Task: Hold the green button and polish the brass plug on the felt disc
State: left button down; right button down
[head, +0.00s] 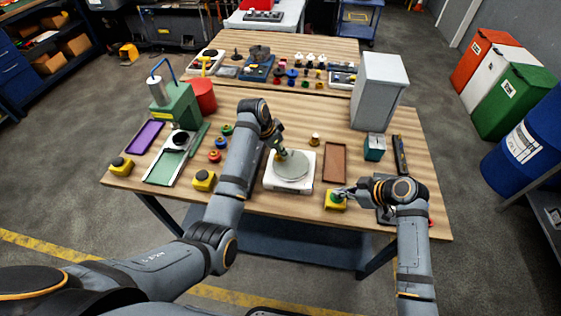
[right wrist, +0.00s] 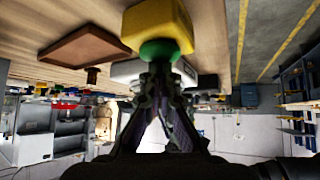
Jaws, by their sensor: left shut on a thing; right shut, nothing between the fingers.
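My left gripper (head: 281,152) is shut on the brass plug (head: 283,157), of which only a small tan bit shows. It holds it at the upper left part of the round grey felt disc (head: 293,168), on a white square base. Whether plug and disc touch is hard to tell. The green button (head: 333,198) sits on a yellow box near the table's front edge. My right gripper (head: 342,192) is shut and empty with its tips at the button. In the right wrist view, the closed fingertips (right wrist: 160,68) appear to press against the green button (right wrist: 159,49).
A brown tray (head: 334,162) lies right of the disc, with a small plug (head: 315,139) behind. A teal box (head: 374,147) and grey cabinet (head: 378,90) stand further right. A green press (head: 176,105), purple tray (head: 145,138) and other yellow button boxes (head: 204,180) are at left.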

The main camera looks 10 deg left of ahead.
pick_arm(q)
jog(key=shift+r, duration=1.85)
pick_arm(e)
jog(key=shift+f, duration=0.15)
pick_arm(q)
jog(key=shift+w, duration=0.1)
pick_arm(e)
jog(key=shift+r, duration=3.6)
